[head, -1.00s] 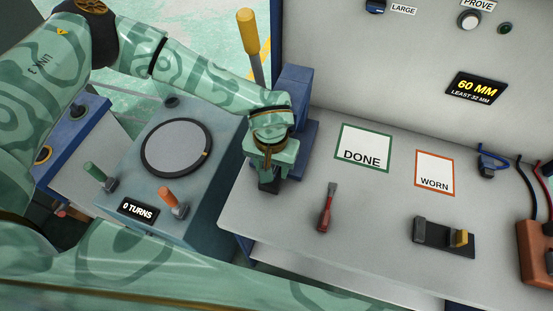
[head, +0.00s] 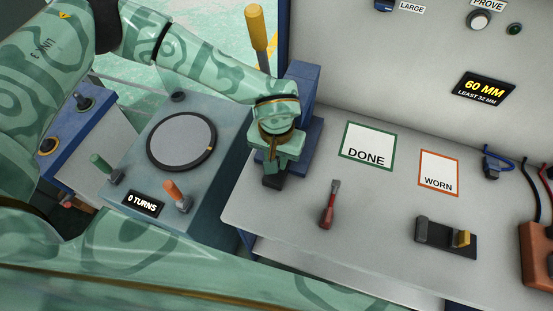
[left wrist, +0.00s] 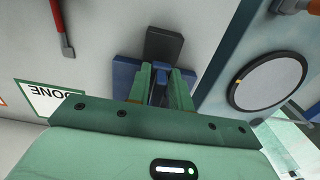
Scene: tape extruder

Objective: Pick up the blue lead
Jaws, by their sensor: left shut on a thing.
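The blue lead (head: 494,160) lies at the right back of the bench, by the back panel, as a blue wire loop with a dark plug-like end. My left gripper (head: 276,170) is far to its left, at the blue stand at the bench's left end. In the left wrist view the left fingers (left wrist: 161,88) are close together around a narrow, dark bluish part; I cannot tell exactly what it is. A dark block (left wrist: 164,44) shows just beyond the fingertips. The blue lead is not in the left wrist view. My right gripper is out of view.
The blue stand (head: 303,92) has a yellow-handled lever (head: 258,30) beside it. A red screwdriver (head: 328,210), a DONE card (head: 367,140), a WORN card (head: 439,165) and a dark holder (head: 435,232) lie on the bench. Red and black cables meet a brown block (head: 534,245) at right.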

